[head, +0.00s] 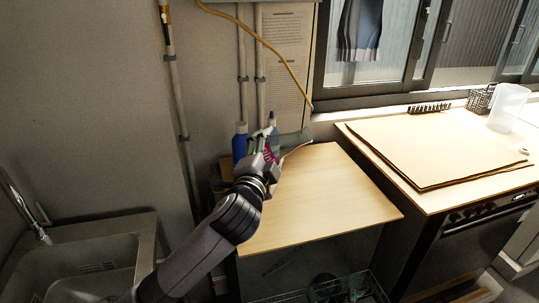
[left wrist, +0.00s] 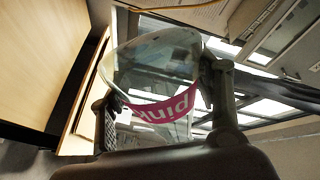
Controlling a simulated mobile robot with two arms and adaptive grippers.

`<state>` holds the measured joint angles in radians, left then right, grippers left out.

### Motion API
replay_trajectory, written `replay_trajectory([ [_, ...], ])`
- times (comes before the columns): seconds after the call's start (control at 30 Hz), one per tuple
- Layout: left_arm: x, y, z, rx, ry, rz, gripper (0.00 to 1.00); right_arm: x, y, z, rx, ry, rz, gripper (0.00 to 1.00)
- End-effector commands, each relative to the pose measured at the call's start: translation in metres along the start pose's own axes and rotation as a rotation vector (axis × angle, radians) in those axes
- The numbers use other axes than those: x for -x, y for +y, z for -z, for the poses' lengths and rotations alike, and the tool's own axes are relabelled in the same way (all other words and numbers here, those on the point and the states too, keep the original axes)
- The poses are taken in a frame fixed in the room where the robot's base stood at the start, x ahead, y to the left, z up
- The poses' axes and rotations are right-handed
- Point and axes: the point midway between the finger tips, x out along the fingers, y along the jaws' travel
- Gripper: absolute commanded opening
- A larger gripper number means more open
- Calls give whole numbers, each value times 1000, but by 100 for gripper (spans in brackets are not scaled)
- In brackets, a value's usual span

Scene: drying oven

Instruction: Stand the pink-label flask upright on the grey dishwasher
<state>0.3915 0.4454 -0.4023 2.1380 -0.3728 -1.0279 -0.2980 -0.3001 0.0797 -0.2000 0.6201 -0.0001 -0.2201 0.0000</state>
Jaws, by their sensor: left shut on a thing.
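The pink-label flask (left wrist: 150,75) is clear glass with a pink band. In the left wrist view it sits between the fingers of my left gripper (left wrist: 160,118), and its label reads upside down. In the head view a bit of the pink label (head: 270,155) shows at my left gripper (head: 264,150), over the back left of a wooden top. Most of the flask is hidden or hard to make out there. At the right stands a dark grey appliance (head: 480,228) with knobs and a handle under a wooden top; it may be the dishwasher. My right gripper is not in view.
A wooden worktop (head: 320,200) below the gripper is bare in its middle and front. Blue bottles (head: 240,141) stand behind the gripper. A brown board (head: 437,146), a clear beaker (head: 508,107) and a black rack (head: 429,108) occupy the right counter. A sink (head: 85,262) is at left.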

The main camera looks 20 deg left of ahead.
Motion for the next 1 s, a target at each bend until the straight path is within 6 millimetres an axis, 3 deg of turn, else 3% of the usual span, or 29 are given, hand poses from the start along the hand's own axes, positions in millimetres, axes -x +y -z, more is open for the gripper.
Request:
replay_trajectory([
  [0.1, 0, 1, 0, 199, 0, -1, 22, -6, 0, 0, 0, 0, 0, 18],
  [0.2, 0, 0, 0, 278, 1, 1, 22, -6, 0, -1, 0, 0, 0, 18],
  [0.57, 0, 0, 1, 345, 2, 0, 22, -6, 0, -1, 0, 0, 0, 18],
  [1.0, 0, -1, 1, 1034, 0, 0, 22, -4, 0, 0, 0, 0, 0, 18],
])
